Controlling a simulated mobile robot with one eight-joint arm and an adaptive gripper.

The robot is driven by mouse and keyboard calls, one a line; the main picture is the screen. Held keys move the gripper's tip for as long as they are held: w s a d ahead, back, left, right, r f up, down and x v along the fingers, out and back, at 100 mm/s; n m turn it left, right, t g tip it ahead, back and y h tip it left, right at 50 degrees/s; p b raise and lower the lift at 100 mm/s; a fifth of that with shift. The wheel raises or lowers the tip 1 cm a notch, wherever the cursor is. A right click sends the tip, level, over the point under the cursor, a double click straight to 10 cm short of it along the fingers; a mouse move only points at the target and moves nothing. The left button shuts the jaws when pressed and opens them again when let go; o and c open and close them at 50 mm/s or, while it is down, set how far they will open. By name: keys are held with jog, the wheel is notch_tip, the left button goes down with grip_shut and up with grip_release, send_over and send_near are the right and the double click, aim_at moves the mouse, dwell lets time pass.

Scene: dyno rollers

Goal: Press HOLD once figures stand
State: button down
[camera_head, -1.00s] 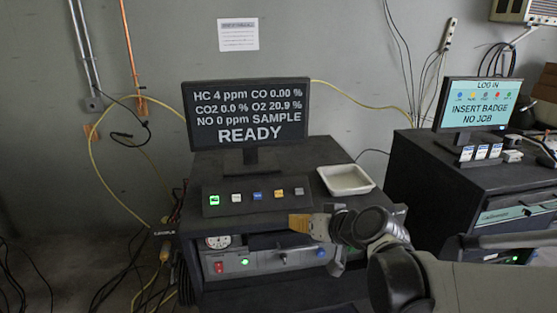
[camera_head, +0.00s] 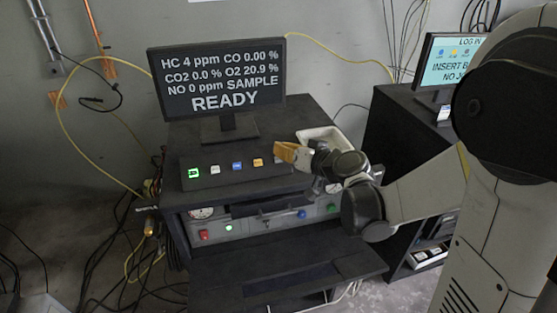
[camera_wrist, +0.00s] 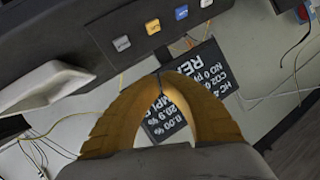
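The button panel (camera_head: 225,183) on the black cabinet carries a row of small buttons. From left they are a lit green button (camera_head: 194,173), a white button (camera_head: 215,170), a blue button (camera_head: 237,166) and an orange button (camera_head: 258,162). A grey button (camera_wrist: 122,43) at the row's end shows in the wrist view. Button labels are too small to read. The monitor (camera_head: 216,75) reads HC 4 ppm, CO 0.00 %, CO2 0.0 %, O2 20.9 %, NO 0 ppm, SAMPLE, READY. My gripper (camera_head: 280,152) is at the panel's right end, its orange fingertips (camera_wrist: 159,74) together and empty.
A white tray (camera_head: 325,136) lies right behind my gripper. A second monitor (camera_head: 450,65) reading LOG IN stands on another cabinet at right. A front panel (camera_head: 260,220) with knobs and an open drawer or shelf (camera_head: 280,275) lie below. Yellow cable hangs at left.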

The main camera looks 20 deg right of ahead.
aim_at(270, 154)
jog(key=w+f+b, duration=0.4)
jog(key=f, duration=0.1)
jog(key=shift+w+f, duration=0.15)
jog(key=shift+f, duration=0.1)
jog(key=shift+w+f+b, duration=0.35)
jog(key=shift+w+b, duration=0.1)
dwell(1.0)
jog(key=shift+w+f+b, duration=0.3)
jog(key=shift+f+b, duration=0.05)
jog(key=shift+b, duration=0.05)
jog(key=shift+w+f+b, duration=0.2)
jog(key=shift+f+b, duration=0.1)
jog(key=shift+b, duration=0.05)
dwell(0.6)
jog(key=shift+r, duration=0.1)
jog(key=shift+s+r+p, duration=0.4)
jog(key=shift+s+r, duration=0.1)
jog(key=shift+r, duration=0.05)
dwell(0.3)
